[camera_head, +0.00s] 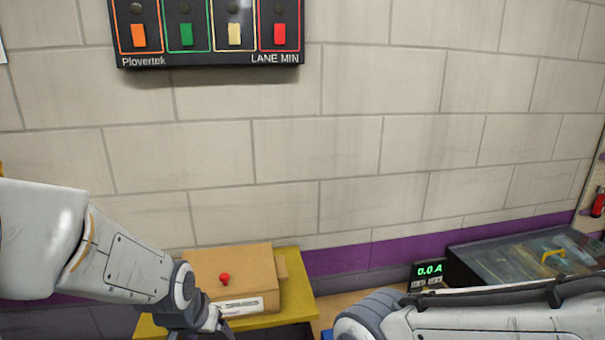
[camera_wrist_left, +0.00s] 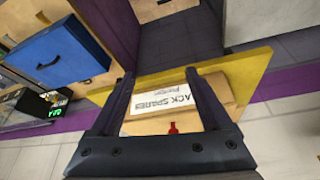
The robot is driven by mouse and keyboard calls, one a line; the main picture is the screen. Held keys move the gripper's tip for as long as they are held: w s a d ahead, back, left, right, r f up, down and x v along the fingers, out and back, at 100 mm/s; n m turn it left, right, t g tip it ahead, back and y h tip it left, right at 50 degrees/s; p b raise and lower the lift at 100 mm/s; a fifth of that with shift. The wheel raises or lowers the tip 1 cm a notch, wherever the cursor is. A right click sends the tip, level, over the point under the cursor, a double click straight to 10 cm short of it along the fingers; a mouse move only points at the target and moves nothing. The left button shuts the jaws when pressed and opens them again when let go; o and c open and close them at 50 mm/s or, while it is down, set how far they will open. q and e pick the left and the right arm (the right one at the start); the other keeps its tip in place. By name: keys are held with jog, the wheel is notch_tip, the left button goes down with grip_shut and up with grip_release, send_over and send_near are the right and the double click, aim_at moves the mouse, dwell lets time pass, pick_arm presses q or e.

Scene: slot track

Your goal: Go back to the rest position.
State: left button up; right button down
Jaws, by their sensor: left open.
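My left gripper (camera_head: 222,330) comes in from the left in the head view, low in front of a cardboard box (camera_head: 230,275) with a red knob on top. In the left wrist view my left gripper (camera_wrist_left: 158,78) is open, with its two dark fingers apart. The box's white label (camera_wrist_left: 158,100) shows between the fingers, and I see nothing held. Whether the fingers touch the box cannot be told. My right arm crosses the lower right of the head view, and its gripper is not clearly visible.
The box stands on a yellow board (camera_head: 295,294). At the right are a small green-lit display (camera_head: 428,270) and a grey case (camera_head: 510,255) with a yellow handle. A dark panel (camera_head: 208,58) with coloured switches hangs on the block wall. The space before the wall's middle is clear.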

pick_arm(q)
jog(key=s+d+f+m+g+b, duration=0.1)
jog(key=s+d+f+m+b, duration=0.1)
jog(key=s+d+f+b, duration=0.2)
jog(key=s+d+f+m+g+b, duration=0.2)
jog(key=s+d+f+b, duration=0.2)
jog(key=s, duration=0.4)
jog(key=s+d+f+m+g+b, duration=0.1)
jog(key=s+d+f+m+b, duration=0.2)
jog(key=s+b, duration=0.3)
jog(key=shift+s+d+f+g+h+b, duration=0.4)
jog(key=shift+s+d, duration=0.2)
jog(key=shift+d, duration=0.3)
dwell(0.4)
